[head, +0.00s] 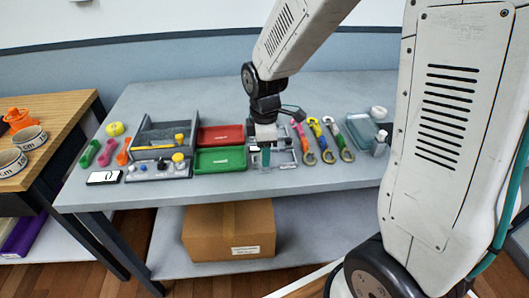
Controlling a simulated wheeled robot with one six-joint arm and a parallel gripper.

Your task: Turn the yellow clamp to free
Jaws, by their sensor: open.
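Several small yellow parts show on the bench, and I cannot tell which one is the yellow clamp or how it is turned. A yellow piece (180,138) sits at the grey open box, and a yellow knob (178,157) is on the low panel in front of it. A yellow strap-like tool (315,128) lies between a pink one and a blue one. My gripper (265,144) is open, pointing down over a grey frame (286,158) with a teal part (265,158). The gripper and its wrist hide part of that frame. It is apart from the yellow parts.
A red tray (221,134) and a green tray (220,159) lie left of my gripper. The grey box (151,132) stands farther left. A pale blue container (364,130) is at right. A cardboard box (229,230) is on the lower shelf. The front bench strip is mostly clear.

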